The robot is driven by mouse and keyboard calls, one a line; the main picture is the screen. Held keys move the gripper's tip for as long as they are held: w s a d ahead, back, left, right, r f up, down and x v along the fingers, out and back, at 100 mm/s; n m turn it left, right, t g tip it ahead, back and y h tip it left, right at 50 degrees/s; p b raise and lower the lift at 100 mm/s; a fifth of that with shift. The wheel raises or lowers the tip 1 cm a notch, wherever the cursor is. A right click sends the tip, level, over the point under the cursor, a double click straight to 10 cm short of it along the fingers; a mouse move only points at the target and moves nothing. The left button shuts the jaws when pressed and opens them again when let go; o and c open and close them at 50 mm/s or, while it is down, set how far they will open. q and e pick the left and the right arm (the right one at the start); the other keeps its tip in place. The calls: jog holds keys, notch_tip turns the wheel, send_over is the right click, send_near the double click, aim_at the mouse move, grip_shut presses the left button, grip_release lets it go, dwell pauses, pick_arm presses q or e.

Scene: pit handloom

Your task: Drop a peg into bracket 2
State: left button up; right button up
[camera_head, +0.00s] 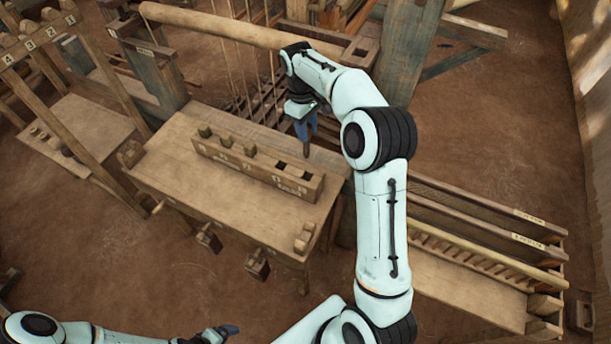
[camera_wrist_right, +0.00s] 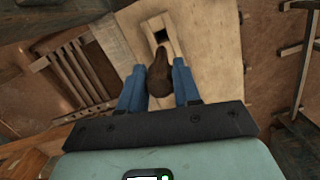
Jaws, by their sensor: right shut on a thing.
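My right gripper (camera_head: 308,130) is above the back right part of the wooden table (camera_head: 165,170). In the right wrist view its blue fingers (camera_wrist_right: 160,92) are shut on a dark brown peg (camera_wrist_right: 160,72). A wooden piece with a dark square hole (camera_wrist_right: 161,37) lies beyond the peg in that view; the peg looks apart from the hole. A long peg block (camera_head: 235,165) on the table holds several pegs at its left and has open holes at its right. Bracket 2 (camera_head: 49,30) appears on the numbered beam at upper left. My left gripper (camera_head: 222,332) is low in the head view, its opening unclear.
A thick wooden roller (camera_head: 220,27) and loom threads stand behind the table. A dark post (camera_head: 408,55) is close to my right arm. A slatted wooden frame (camera_head: 470,255) is at right. Open earthen floor (camera_head: 130,265) lies in front of the table.

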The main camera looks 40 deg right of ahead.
aim_at(307, 157)
jog(key=shift+d, duration=0.15)
notch_tip(307, 157, down, 15)
jog(key=shift+b, duration=0.7)
jog(key=shift+f, duration=2.3)
pick_arm(q)
jog(key=shift+s+f, duration=0.9)
jog(key=shift+s, duration=0.05)
pick_arm(e)
jog(key=shift+f, duration=0.15)
jog(key=o, duration=1)
pick_arm(q)
jog(key=shift+s, duration=0.1)
pick_arm(e)
jog(key=shift+o, duration=0.2)
